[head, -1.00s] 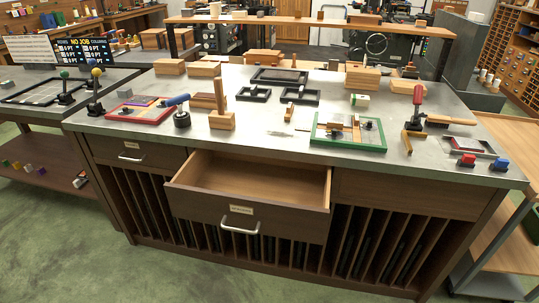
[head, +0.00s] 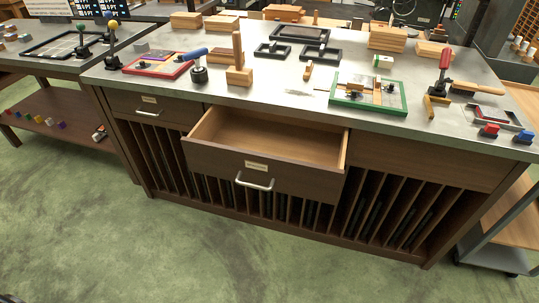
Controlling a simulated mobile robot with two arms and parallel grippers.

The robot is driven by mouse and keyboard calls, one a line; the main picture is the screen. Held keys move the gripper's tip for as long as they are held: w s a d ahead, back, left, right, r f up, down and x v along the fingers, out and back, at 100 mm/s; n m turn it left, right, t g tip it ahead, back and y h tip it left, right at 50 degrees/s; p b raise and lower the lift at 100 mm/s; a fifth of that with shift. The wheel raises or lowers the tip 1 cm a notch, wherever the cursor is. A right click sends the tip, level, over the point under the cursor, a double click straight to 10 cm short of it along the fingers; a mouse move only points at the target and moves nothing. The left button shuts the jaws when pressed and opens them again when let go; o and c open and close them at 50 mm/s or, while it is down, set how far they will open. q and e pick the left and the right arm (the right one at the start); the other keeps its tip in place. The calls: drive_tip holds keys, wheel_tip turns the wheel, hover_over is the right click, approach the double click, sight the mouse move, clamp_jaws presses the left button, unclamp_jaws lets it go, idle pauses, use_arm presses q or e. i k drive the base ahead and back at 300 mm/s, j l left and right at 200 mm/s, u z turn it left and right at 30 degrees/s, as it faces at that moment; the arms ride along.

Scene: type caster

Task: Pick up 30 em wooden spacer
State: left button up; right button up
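I cannot tell which piece is the 30 em wooden spacer; no label for it is readable. Candidate wooden pieces lie on the grey worktop (head: 290,92). A small narrow wooden piece (head: 308,70) lies near the middle. An upright wooden block (head: 238,62) stands left of it. A green-framed tray (head: 340,103) at right holds wooden strips (head: 377,90). The middle drawer (head: 213,158) of the cabinet is pulled open, and its visible inside looks empty. Neither gripper is in view.
A red tray (head: 133,70) and a blue-handled tool (head: 196,63) stand at left. Black frames (head: 273,50) and stacked wooden blocks (head: 388,38) are at the back. A red-handled tool (head: 442,75) and red and blue pieces are at right. The green floor in front is clear.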

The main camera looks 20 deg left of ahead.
sight(351, 86)
drive_tip(key=i+l, duration=0.2)
drive_tip(key=l, duration=0.15)
drive_tip(key=i+l, duration=0.2)
drive_tip(key=l, duration=0.2)
drive_tip(key=i+l, duration=0.2)
drive_tip(key=l, duration=0.15)
drive_tip(key=i+l, duration=0.2)
drive_tip(key=l, duration=0.15)
drive_tip(key=u, duration=0.05)
